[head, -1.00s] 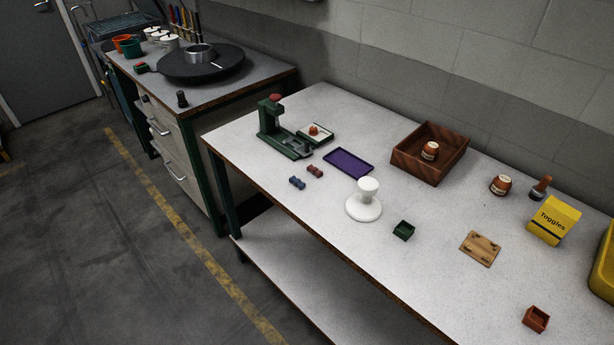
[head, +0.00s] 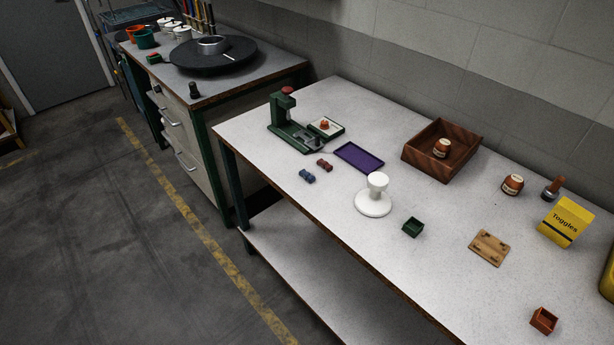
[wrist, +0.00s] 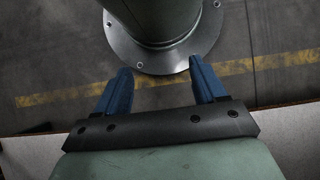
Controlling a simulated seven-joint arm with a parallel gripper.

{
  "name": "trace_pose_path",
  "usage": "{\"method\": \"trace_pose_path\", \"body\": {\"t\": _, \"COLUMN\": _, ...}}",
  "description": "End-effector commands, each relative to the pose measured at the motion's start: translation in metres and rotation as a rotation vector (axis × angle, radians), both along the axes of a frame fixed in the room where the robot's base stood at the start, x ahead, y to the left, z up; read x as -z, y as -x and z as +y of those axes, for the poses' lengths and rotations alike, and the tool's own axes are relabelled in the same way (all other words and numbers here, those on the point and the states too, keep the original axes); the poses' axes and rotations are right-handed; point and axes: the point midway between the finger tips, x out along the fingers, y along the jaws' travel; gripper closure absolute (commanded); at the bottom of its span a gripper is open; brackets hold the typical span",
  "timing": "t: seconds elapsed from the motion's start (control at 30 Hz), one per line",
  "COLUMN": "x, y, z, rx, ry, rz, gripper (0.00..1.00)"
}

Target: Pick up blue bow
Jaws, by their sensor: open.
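The blue bow (head: 307,176) lies on the light grey worktable near its left edge in the head view. A dark red bow (head: 324,165) lies just to its right and slightly behind it. In the wrist view, my gripper (wrist: 160,85) has its two blue fingers well apart with nothing between them. Below the fingers show a round grey metal base and the floor with a yellow line. The gripper is not in the head view, and the bow is not in the wrist view.
Near the bow stand a green press (head: 290,125), a purple tray (head: 359,157) and a white stand (head: 374,197). A wooden box (head: 420,158), a small green box (head: 413,227), a wooden board (head: 489,248) and a yellow Toggles box (head: 566,222) are further right. The table's front left is clear.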

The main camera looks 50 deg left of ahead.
Motion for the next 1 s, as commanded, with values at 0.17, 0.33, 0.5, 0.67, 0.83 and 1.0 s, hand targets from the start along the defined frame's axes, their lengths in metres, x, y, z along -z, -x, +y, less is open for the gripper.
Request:
{"method": "trace_pose_path", "body": {"t": 0.17, "x": 0.000, "y": 0.000, "z": 0.000, "rx": 0.000, "ry": 0.000, "rz": 0.000, "gripper": 0.42}}
{"method": "trace_pose_path", "body": {"t": 0.33, "x": 0.000, "y": 0.000, "z": 0.000, "rx": -0.001, "ry": -0.001, "rz": 0.000, "gripper": 0.42}}
{"method": "trace_pose_path", "body": {"t": 0.5, "x": 0.007, "y": -0.016, "z": 0.008, "rx": -0.051, "ry": -0.015, "rz": -0.014, "gripper": 0.42}}
{"method": "trace_pose_path", "body": {"t": 0.67, "x": 0.021, "y": -0.054, "z": 0.032, "rx": -0.179, "ry": -0.055, "rz": -0.048, "gripper": 0.42}}
{"method": "trace_pose_path", "body": {"t": 0.83, "x": 0.034, "y": -0.097, "z": 0.072, "rx": -0.346, "ry": -0.107, "rz": -0.088, "gripper": 0.42}}
{"method": "trace_pose_path", "body": {"t": 1.0, "x": 0.043, "y": -0.135, "z": 0.121, "rx": -0.512, "ry": -0.162, "rz": -0.122, "gripper": 0.42}}
